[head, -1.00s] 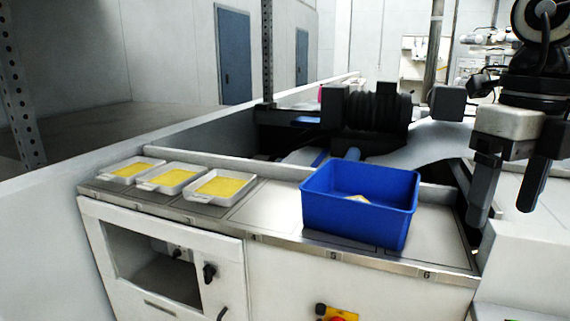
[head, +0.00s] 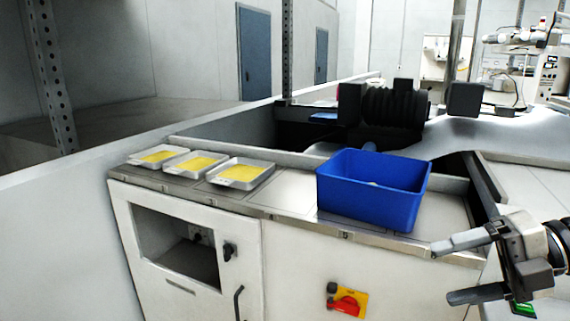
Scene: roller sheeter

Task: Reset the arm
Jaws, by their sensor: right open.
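My right gripper (head: 452,270) is at the lower right of the head view, in front of the machine's front edge. Its two fingers point left and stand apart, with nothing between them. The blue bin (head: 365,200) stands on the counter to the upper left of the gripper, apart from it. A small pale item (head: 373,183) is partly visible inside the bin. My left gripper is not in view.
Three white trays with yellow contents, (head: 157,157), (head: 196,164) and (head: 241,174), sit in a row on the left of the counter (head: 292,192). A red knob on a yellow plate (head: 347,302) is on the machine front. A dark roller unit (head: 392,107) stands behind the bin.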

